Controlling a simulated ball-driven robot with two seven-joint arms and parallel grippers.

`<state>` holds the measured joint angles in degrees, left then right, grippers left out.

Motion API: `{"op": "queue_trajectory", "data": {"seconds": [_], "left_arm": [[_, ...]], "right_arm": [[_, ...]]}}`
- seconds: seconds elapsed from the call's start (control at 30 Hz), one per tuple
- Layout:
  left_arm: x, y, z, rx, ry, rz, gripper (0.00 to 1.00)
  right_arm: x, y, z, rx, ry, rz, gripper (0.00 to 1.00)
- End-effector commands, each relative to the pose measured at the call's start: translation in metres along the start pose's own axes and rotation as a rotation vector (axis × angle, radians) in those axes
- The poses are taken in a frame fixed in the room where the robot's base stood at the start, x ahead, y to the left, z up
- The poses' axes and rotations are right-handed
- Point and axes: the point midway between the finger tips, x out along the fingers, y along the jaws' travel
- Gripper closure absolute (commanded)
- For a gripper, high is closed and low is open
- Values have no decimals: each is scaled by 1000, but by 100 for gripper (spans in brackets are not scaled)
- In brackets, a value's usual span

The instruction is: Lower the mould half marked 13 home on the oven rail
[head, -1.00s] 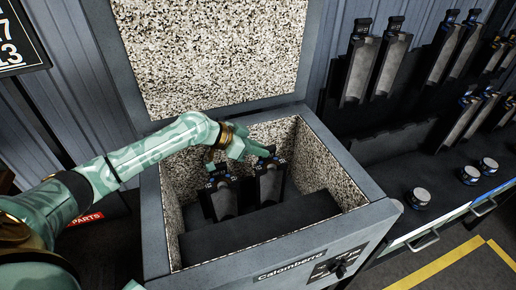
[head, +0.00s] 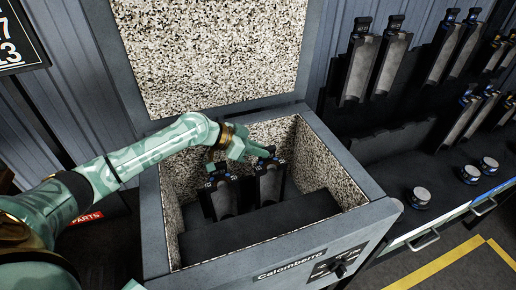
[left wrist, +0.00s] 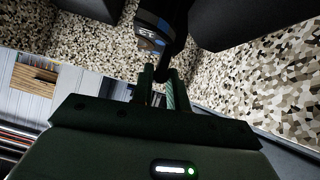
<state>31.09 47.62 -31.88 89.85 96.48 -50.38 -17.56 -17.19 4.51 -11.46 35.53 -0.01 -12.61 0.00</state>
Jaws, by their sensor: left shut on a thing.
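My left gripper (head: 260,153) reaches into the open oven (head: 248,251) from the left. It is shut on the top knob of the right-hand mould half (head: 270,187), a dark upright trough with a blue-edged label. In the left wrist view the label on the held mould half (left wrist: 150,35) looks like an upside-down 13. A second mould half (head: 224,199) stands close to its left in the oven. The rail and the lower ends of both mould halves are hidden behind a dark block, so I cannot tell whether the held one is seated. My right gripper is not in view.
The speckled oven lid (head: 225,55) stands open behind. Speckled walls close in around the mould halves; the dark block (head: 262,226) fills the oven's front. More mould halves (head: 360,68) stand on a rack at right, with several round weights (head: 419,197) on the bench.

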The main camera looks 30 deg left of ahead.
Motion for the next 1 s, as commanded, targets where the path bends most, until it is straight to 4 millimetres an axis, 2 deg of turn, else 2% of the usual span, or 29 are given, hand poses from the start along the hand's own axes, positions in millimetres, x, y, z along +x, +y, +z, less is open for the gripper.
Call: {"op": "queue_trajectory", "data": {"seconds": [0.03, 1.0], "left_arm": [[-2, -1, -6, 1, 16, -3, 100], [5, -2, 3, 2, 14, -4, 100]], "right_arm": [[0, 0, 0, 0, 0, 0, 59], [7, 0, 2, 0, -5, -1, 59]]}}
